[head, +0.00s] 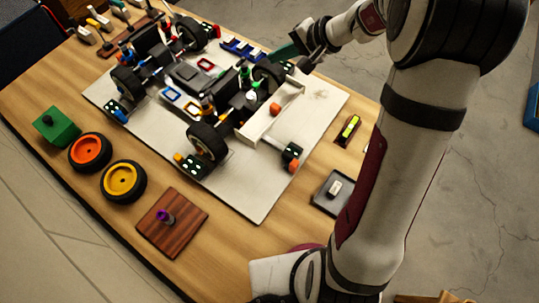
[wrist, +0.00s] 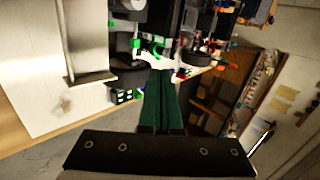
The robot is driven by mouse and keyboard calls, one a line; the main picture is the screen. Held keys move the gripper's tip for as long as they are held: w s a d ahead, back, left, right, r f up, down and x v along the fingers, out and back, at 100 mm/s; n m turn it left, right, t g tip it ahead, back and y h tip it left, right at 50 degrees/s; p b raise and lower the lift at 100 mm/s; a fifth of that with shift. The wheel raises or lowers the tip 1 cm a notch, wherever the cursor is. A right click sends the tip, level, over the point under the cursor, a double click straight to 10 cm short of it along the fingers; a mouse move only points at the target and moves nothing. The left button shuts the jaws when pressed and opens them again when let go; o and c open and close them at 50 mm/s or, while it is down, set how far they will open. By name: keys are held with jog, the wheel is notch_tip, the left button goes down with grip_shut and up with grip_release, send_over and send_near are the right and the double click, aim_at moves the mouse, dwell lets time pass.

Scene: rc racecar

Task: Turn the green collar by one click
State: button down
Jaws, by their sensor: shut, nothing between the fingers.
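The racecar chassis (head: 185,75) stands on a pale board on the wooden table. A small green part (head: 245,73), which looks like the green collar, sits on an upright piece near the car's rear wheel. In the wrist view a bright green ring-like part (wrist: 152,50) shows just beyond my fingertips; I cannot tell for sure that it is the same part. My gripper (head: 274,56) has dark green fingers and is at the far right side of the car, close to the rear wheel. In the wrist view its fingers (wrist: 162,72) are together and hold nothing.
A white rear wing (head: 270,120) and black wheels stand around the parts near my gripper. An orange wheel (head: 90,152), a yellow wheel (head: 123,181), a green block (head: 57,128) and a brown wooden plate (head: 172,222) lie at the left and front. A grey tray (head: 333,192) lies at right.

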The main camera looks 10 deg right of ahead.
jog(key=s+a+r+n+g, duration=0.1)
jog(key=s+a+r+g, duration=0.15)
jog(key=s, duration=0.35)
jog(key=s+a+r+n+g, duration=0.1)
jog(key=s+a+r, duration=0.1)
jog(key=s+a, duration=0.3)
jog(key=s+d+f+g+h, duration=0.1)
jog(key=s+h, duration=0.1)
jog(key=s, duration=0.9)
jog(key=s+d+f+n+g+h, duration=0.1)
jog(key=s+d+g+h, duration=0.1)
jog(key=s, duration=1)
jog(key=shift+h, duration=0.5)
